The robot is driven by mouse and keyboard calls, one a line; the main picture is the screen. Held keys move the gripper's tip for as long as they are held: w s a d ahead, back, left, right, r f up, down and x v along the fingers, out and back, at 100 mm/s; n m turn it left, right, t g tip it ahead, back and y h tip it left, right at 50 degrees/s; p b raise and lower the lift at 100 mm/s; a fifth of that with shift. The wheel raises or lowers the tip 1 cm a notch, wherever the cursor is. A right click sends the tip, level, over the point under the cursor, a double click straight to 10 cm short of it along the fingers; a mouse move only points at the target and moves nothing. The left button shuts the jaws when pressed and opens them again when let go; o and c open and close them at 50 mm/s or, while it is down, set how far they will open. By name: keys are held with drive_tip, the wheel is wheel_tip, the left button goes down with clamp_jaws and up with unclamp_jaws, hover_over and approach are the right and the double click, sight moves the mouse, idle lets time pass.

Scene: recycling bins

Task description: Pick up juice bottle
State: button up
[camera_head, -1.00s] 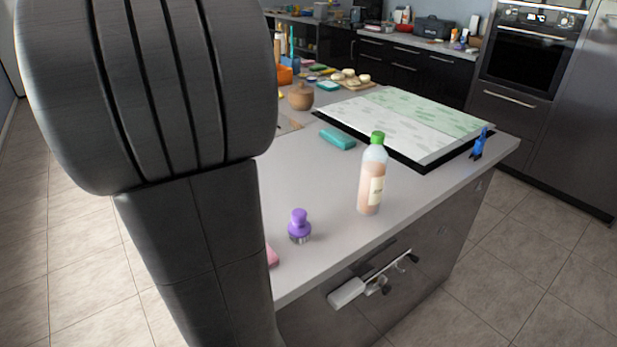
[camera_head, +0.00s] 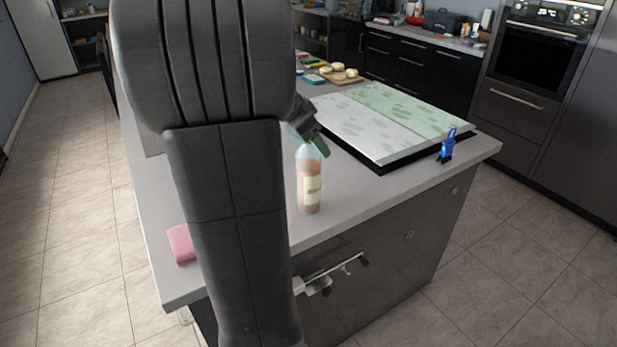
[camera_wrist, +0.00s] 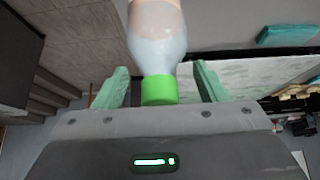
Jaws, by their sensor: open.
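The juice bottle (camera_head: 309,188) stands upright on the island counter, with a pale label and pinkish-orange juice. My gripper (camera_head: 308,141) is at the bottle's top in the head view, its teal fingers hiding much of the cap. In the wrist view the bottle (camera_wrist: 157,42) extends up out of frame, and its green cap (camera_wrist: 159,90) lies between the two open fingers of my gripper (camera_wrist: 160,84). A gap shows on each side of the cap, so the fingers look apart from it.
A pink sponge (camera_head: 181,244) lies near the counter's left front edge, partly behind my arm. A black-edged board with a white and green top (camera_head: 372,125) lies behind the bottle. A blue clip-like object (camera_head: 447,146) stands at right. Counter around the bottle is clear.

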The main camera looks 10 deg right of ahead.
clamp_jaws()
idle(0.5)
